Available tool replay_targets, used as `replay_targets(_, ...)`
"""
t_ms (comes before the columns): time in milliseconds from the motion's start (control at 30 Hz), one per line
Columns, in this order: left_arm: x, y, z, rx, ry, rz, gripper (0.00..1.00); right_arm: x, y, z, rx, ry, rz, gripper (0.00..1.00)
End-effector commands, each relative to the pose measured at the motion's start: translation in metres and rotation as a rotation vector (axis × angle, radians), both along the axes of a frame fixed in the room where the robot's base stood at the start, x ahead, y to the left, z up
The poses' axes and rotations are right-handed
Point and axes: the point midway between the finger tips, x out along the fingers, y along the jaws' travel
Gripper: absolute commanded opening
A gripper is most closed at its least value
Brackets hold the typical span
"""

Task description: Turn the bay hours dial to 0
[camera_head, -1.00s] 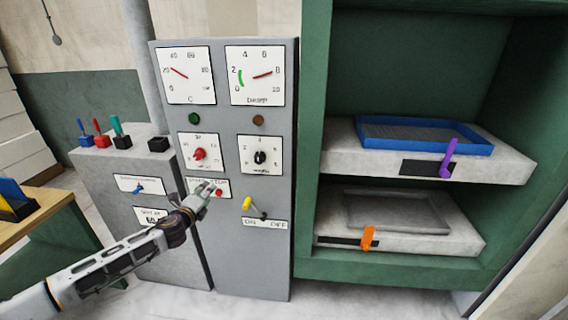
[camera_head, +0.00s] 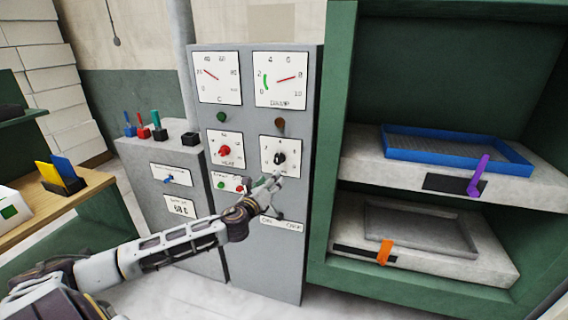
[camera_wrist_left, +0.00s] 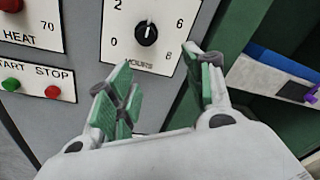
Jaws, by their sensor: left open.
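The hours dial is a black knob (camera_head: 279,158) on a white plate on the grey cabinet front. In the left wrist view the knob (camera_wrist_left: 146,34) shows a white mark pointing roughly up, between the 2 and the 6; the 0 is at lower left. My left gripper (camera_head: 275,182) is open and empty just below the dial plate. In the wrist view its green-padded fingers (camera_wrist_left: 163,72) are spread below and to either side of the knob, apart from it. My right gripper is not in view.
Left of the dial is the red heat knob (camera_head: 223,151). Green and red start/stop buttons (camera_head: 239,188) sit below it. Two gauges (camera_head: 280,79) are above. An on/off switch plate (camera_head: 282,225) is below my gripper.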

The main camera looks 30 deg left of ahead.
Motion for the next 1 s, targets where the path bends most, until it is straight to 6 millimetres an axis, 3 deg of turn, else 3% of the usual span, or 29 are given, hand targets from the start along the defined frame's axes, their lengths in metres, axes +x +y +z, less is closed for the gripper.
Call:
replay_targets(700, -0.004, 0.019, 0.007, 0.478, 0.066, 0.086, 0.52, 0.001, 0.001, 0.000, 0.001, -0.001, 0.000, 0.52)
replay_targets(1000, -0.004, 0.019, 0.006, 0.519, 0.075, 0.084, 0.52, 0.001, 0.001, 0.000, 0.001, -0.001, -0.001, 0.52)
